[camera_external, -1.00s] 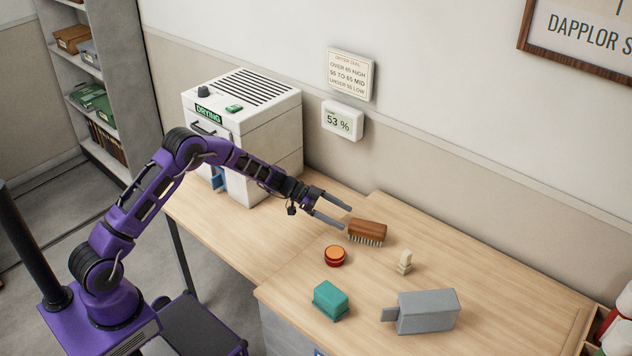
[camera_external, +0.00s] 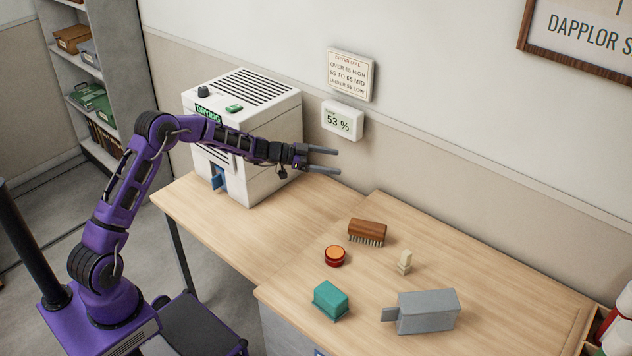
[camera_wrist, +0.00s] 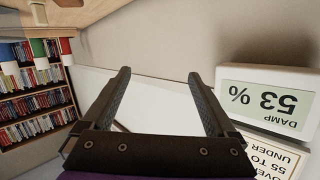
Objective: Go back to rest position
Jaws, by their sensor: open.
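My gripper (camera_external: 322,160) is open and empty in the external view. It is raised above the table, in front of the right side of the white drying box, and points right toward the wall. In the wrist view, both fingers of my gripper (camera_wrist: 155,95) are spread apart with nothing between them. My purple arm is bent up and partly hides the front of the drying box.
The white drying box (camera_external: 262,120) stands on the wooden table (camera_external: 240,235). A brown brush (camera_external: 368,230), red-orange round object (camera_external: 335,256), cream piece (camera_external: 404,262), teal block (camera_external: 330,300) and grey box (camera_external: 428,311) lie on the table. A 53 % display (camera_external: 342,121) hangs on the wall.

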